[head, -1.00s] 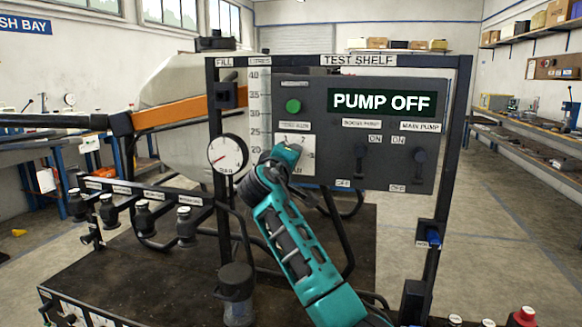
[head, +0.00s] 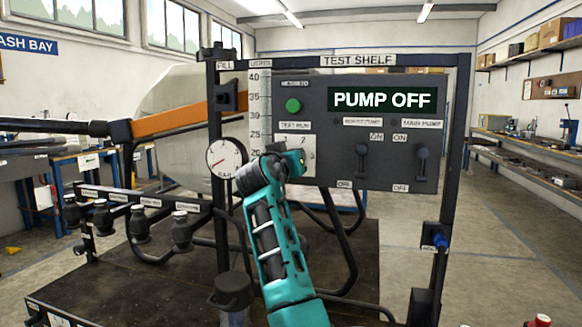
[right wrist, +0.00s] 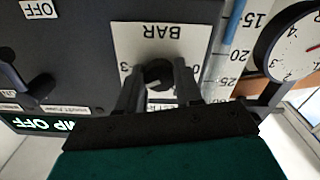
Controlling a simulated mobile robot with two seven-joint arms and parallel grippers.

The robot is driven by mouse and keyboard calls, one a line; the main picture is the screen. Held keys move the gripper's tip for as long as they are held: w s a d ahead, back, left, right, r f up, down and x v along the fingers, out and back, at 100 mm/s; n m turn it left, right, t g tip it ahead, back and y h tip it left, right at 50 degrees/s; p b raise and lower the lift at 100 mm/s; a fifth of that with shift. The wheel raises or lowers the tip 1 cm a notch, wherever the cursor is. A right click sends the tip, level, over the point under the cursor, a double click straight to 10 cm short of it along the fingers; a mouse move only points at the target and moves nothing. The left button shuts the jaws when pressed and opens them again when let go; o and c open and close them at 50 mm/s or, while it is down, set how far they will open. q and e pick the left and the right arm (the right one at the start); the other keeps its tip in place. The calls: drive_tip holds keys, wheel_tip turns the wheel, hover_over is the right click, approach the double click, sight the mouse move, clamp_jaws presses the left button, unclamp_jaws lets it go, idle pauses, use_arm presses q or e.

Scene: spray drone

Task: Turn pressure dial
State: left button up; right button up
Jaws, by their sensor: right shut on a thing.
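The pressure dial's small black knob (right wrist: 158,73) sits on a white plate (right wrist: 147,37) marked BAR, upside down in the right wrist view. My right gripper (right wrist: 157,82) has one finger on each side of the knob and is shut on it. In the head view my teal right gripper (head: 296,162) reaches up to the same white plate (head: 309,146) and hides most of the knob. The round pressure gauge (head: 226,158) is left of my gripper, its red needle pointing to the lower left. My left gripper is not in view.
The control panel (head: 350,170) reads PUMP OFF on its display (head: 383,99). A green button (head: 293,105) is above the dial. Two pump switches, the nearer-left one (head: 361,157) and another (head: 422,160), are to the right. Several black nozzles hang at the left.

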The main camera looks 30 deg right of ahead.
drive_tip(key=shift+m+b, duration=1.1)
drive_tip(key=shift+m, duration=1.6)
drive_tip(key=o, duration=1)
drive_tip(key=shift+o, duration=0.2)
drive_tip(key=v, duration=1.3)
